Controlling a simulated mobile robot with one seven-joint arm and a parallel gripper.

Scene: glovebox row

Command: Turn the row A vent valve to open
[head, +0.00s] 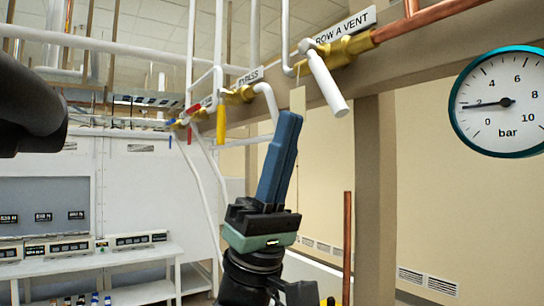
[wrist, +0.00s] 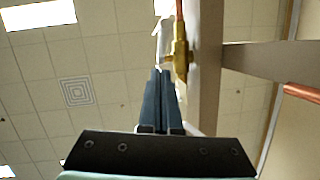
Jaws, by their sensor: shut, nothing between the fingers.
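The row A vent valve (head: 346,47) is a brass body on a copper pipe at the upper right of the head view, under a "ROW A VENT" label (head: 345,27). Its white lever handle (head: 327,83) hangs down and to the right, across the pipe line. In the wrist view the brass valve (wrist: 180,58) and white handle (wrist: 162,40) show beyond the fingertips. My gripper (head: 290,116) points up, with its blue fingers shut and empty. In the head view it stands below and left of the handle, with a visible gap between them.
A pressure gauge (head: 500,101) reads near 2 bar. A post (head: 375,190) stands right of my gripper. White benches (head: 90,265) are at lower left.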

